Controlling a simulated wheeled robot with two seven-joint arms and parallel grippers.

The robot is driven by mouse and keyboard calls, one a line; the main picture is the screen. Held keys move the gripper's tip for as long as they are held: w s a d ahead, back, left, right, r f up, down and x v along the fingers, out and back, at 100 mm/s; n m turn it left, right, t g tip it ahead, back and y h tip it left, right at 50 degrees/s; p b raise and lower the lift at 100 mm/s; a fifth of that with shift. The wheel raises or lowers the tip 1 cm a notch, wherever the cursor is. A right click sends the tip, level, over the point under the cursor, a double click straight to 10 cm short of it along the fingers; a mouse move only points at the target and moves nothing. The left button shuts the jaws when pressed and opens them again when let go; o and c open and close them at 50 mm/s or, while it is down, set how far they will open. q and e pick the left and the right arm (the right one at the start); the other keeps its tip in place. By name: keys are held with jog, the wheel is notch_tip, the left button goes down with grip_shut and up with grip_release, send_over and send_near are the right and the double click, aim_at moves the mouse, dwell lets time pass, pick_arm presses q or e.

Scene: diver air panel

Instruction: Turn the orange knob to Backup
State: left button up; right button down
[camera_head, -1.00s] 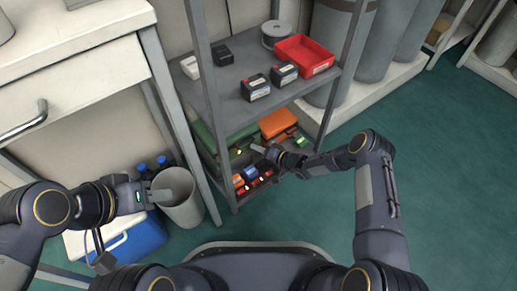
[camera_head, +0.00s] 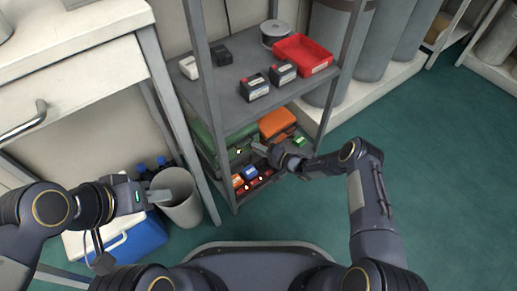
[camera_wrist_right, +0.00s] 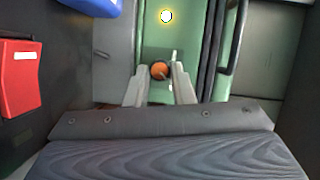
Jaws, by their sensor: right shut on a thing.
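The orange knob (camera_wrist_right: 159,70) sits on a green panel (camera_wrist_right: 190,45), with a lit round lamp above it in the right wrist view. A small white mark shows just right of the knob; I cannot read any labels. My right gripper (camera_wrist_right: 160,75) has its two pale fingers on either side of the knob and is shut on it. In the head view my right gripper (camera_head: 260,149) reaches into the lower shelf, at the green unit. My left gripper (camera_head: 158,196) hangs over the grey bin at the left, away from the panel; its finger gap is not clear.
The grey shelf (camera_head: 232,108) above holds a red tray (camera_head: 303,52) and several small boxes. An orange case (camera_head: 279,123) lies beyond my right gripper. A bin (camera_head: 181,212) and a blue cooler (camera_head: 140,245) stand at left. The floor at right is clear.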

jog(key=shift+f, duration=0.1)
jog(key=c, duration=1.3)
grip_release()
jog(key=shift+o, duration=0.2)
jog(key=p+v, duration=0.2)
jog(key=v, duration=0.4)
jog(key=shift+s+d, duration=0.15)
jog(key=shift+d, duration=0.25)
jog(key=shift+s+d, duration=0.3)
jog(key=shift+d, duration=0.15)
